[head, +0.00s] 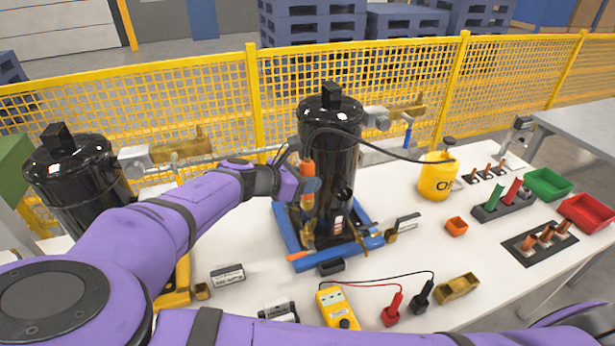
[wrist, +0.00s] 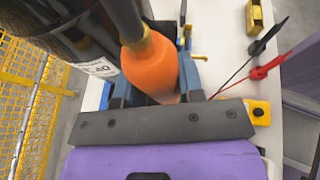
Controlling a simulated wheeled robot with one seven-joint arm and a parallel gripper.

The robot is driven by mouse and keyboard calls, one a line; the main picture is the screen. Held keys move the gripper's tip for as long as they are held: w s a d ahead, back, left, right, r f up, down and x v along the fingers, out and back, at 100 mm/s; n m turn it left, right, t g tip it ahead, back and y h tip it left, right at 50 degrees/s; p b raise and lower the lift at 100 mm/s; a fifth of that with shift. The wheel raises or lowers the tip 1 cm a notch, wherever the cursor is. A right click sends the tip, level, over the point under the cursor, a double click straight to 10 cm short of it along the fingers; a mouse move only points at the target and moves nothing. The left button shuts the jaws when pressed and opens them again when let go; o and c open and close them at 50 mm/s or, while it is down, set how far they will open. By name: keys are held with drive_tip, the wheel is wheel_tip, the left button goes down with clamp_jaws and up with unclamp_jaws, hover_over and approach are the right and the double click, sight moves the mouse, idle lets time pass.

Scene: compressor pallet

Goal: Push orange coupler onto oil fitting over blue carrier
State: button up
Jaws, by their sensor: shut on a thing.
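The orange coupler (head: 307,168) is upright at the left side of the black compressor (head: 340,175) that stands on the blue carrier (head: 284,232). My gripper (head: 305,186) is shut on the coupler. In the wrist view the coupler (wrist: 150,66) sits between the blue-grey fingers of my gripper (wrist: 157,84), with a dark hose leaving its collar. Below the gripper, brass-coloured parts (head: 306,238) show low on the compressor's left side. I cannot tell which part is the oil fitting, or whether the coupler touches it; my gripper hides that spot.
The black hose runs from the coupler across the compressor to the yellow oil container (head: 437,177). Another black compressor (head: 75,180) stands at left. A yellow meter (head: 337,308) with red and black leads lies in front. A yellow mesh fence (head: 210,95) is behind.

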sight(306, 207)
drive_tip(key=shift+f, duration=2.45)
drive_tip(key=shift+f, duration=1.95)
drive_tip(key=o, duration=1.1)
drive_tip(key=shift+a, duration=0.1)
drive_tip(key=v, duration=1)
drive_tip(key=shift+s+a, duration=0.2)
drive_tip(key=shift+a, duration=0.1)
